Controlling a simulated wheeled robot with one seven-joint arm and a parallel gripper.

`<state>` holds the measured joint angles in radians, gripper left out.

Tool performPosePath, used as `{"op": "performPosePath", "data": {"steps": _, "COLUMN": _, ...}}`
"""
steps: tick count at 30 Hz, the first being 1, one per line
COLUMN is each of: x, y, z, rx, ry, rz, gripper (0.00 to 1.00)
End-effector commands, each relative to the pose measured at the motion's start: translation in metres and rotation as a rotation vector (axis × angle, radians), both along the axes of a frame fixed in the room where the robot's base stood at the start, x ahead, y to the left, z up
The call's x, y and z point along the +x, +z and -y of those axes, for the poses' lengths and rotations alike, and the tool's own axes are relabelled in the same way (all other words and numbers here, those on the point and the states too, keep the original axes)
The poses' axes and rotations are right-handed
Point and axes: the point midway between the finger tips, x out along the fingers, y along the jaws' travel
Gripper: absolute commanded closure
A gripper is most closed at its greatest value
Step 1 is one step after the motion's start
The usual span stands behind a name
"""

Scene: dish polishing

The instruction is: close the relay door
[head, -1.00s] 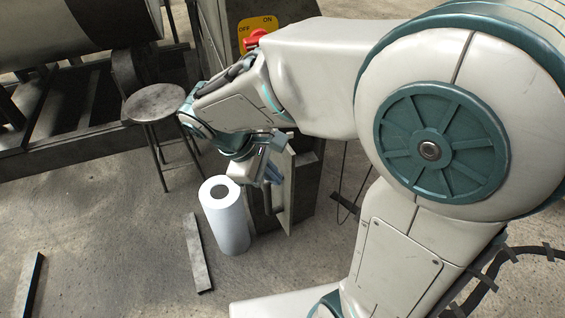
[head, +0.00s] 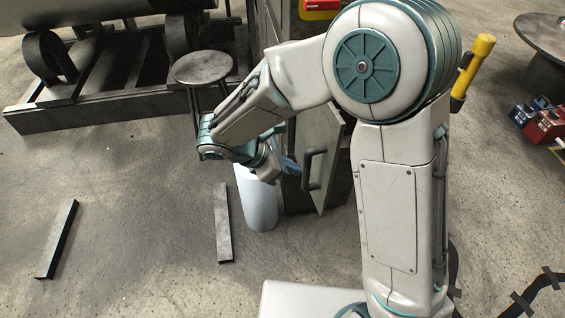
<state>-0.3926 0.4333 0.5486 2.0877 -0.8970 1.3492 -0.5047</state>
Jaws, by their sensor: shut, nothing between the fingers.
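The relay door (head: 328,140) is a grey panel with a dark bar handle (head: 312,168), low on the cabinet (head: 290,28) near the middle of the head view. It stands at an angle, apparently partly open, with a dark gap along its left side. My arm hides its upper part and the hinge cannot be made out. My gripper (head: 288,166) is shut and empty, just left of the door and handle, above a white paper roll. Whether it touches the door I cannot tell.
The white paper roll (head: 258,205) stands upright on the floor beside the cabinet. A round stool (head: 202,68) is behind it. Two metal bars (head: 222,225) (head: 57,238) lie on the floor at left. Red and blue boxes (head: 545,125) and a round table (head: 545,35) are at right.

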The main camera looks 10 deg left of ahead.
Motion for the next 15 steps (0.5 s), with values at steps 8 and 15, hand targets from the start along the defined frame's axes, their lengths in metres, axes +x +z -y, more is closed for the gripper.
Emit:
{"op": "performPosePath", "data": {"steps": 8, "x": 0.017, "y": -0.027, "z": 0.041, "rx": 0.0, "ry": -0.004, "rz": 0.002, "gripper": 1.0}}
{"op": "performPosePath", "data": {"steps": 15, "x": 0.025, "y": -0.027, "z": 0.06, "rx": 0.0, "ry": -0.001, "rz": 0.0, "gripper": 1.0}}
